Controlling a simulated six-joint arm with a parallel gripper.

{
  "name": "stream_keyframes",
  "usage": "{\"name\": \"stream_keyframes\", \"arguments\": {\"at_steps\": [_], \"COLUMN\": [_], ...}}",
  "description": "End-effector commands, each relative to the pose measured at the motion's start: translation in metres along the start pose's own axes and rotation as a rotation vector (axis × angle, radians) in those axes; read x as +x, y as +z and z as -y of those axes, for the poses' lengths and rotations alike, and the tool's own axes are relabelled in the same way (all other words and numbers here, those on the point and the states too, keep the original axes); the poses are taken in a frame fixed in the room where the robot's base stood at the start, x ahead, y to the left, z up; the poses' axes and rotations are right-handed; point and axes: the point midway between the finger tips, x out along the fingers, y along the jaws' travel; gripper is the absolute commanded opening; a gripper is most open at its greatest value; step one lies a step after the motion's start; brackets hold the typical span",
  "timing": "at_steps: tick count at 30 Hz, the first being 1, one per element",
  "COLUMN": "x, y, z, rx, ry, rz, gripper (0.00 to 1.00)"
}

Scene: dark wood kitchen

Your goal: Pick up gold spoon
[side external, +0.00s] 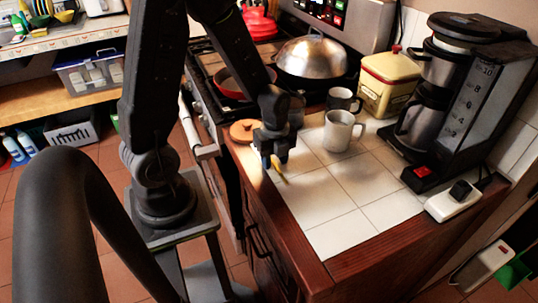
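The gold spoon (279,170) shows as a short, thin golden-yellow piece near the left edge of the white-tiled counter (360,184). My gripper (275,163) points down directly over it, with its fingers at or very close to the spoon's upper end. The rest of the spoon is hidden behind or below my fingers. The fingers are dark and small here, so I cannot tell whether they touch the spoon or are closed on it.
A grey mug (341,131) stands right of my gripper, with a dark mug (341,100) behind it. A round wooden lid (243,131) lies to the left. A coffee maker (455,95) and a yellow tin (389,83) stand at right. The front tiles are clear.

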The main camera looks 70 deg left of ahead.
Motion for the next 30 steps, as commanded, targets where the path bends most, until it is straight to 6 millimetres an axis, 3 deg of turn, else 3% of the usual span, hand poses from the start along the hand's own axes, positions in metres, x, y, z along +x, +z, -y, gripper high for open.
{"name": "stream_keyframes", "arguments": {"at_steps": [8, 21, 30], "x": [0.0030, 0.0030, 0.0030], "y": [0.0000, 0.0000, -0.0001], "z": [0.0001, 0.0002, 0.0003], "rx": [0.000, 0.000, 0.000], "ry": [0.000, -0.001, -0.001], "rz": [0.000, 0.000, 0.000], "gripper": [0.39, 0.00, 0.00]}}
